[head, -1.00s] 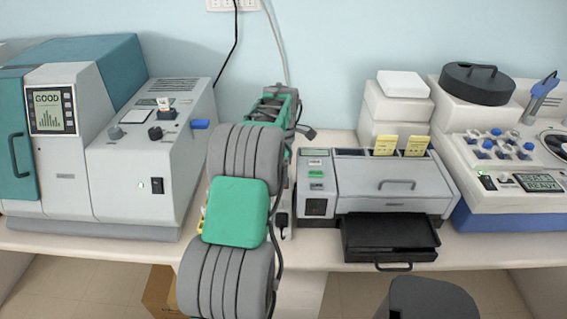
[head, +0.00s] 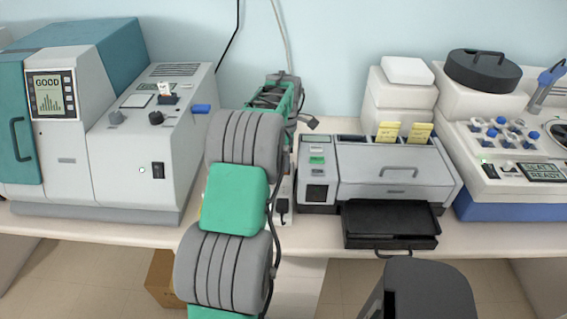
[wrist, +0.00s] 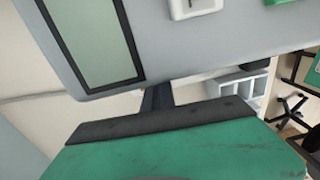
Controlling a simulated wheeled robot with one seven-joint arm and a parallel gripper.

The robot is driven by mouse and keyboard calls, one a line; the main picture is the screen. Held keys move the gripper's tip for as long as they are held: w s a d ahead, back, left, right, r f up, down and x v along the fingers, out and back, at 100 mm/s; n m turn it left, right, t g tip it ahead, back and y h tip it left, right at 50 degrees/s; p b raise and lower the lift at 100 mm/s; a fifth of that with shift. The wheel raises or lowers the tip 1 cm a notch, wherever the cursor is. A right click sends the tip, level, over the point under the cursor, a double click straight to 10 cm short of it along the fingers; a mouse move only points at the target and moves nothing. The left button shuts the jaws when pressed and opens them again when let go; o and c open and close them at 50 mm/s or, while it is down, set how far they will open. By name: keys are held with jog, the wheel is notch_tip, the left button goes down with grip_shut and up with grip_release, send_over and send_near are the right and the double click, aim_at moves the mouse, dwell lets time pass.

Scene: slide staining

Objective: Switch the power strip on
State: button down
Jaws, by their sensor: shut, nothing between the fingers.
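The power strip seems to be the pale strip (head: 289,190) on the bench, between the left analyser and the grey stainer. My arm hides most of it. A black plug (head: 283,207) sits at its near end. I cannot make out its switch. My gripper's fingers are hidden in the head view, behind my arm's green and black end section. In the wrist view my gripper (wrist: 157,96) shows as one narrow dark bar, shut and empty, beyond its green body. It is close to a grey machine panel, and I cannot tell whether they touch.
The left analyser (head: 128,140) and the grey stainer (head: 395,170) flank my arm closely. The stainer's dark tray (head: 390,222) juts out in front. The stainer's dark-framed window (wrist: 100,40) fills the wrist view's upper left. A dark cable (head: 238,35) hangs down the wall.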

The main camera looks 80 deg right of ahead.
jog(key=shift+w+d+r, duration=0.15)
jog(key=shift+d+r, duration=0.05)
jog(key=shift+d, duration=0.25)
jog(key=r+p, duration=0.4)
jog(key=r, duration=0.1)
jog(key=shift+a, duration=0.2)
jog(key=shift+r+b, duration=0.4)
jog(key=shift+b, duration=0.4)
notch_tip(320, 180, up, 8)
jog(key=a, duration=0.1)
jog(key=shift+a, duration=0.15)
jog(key=shift+s, duration=0.25)
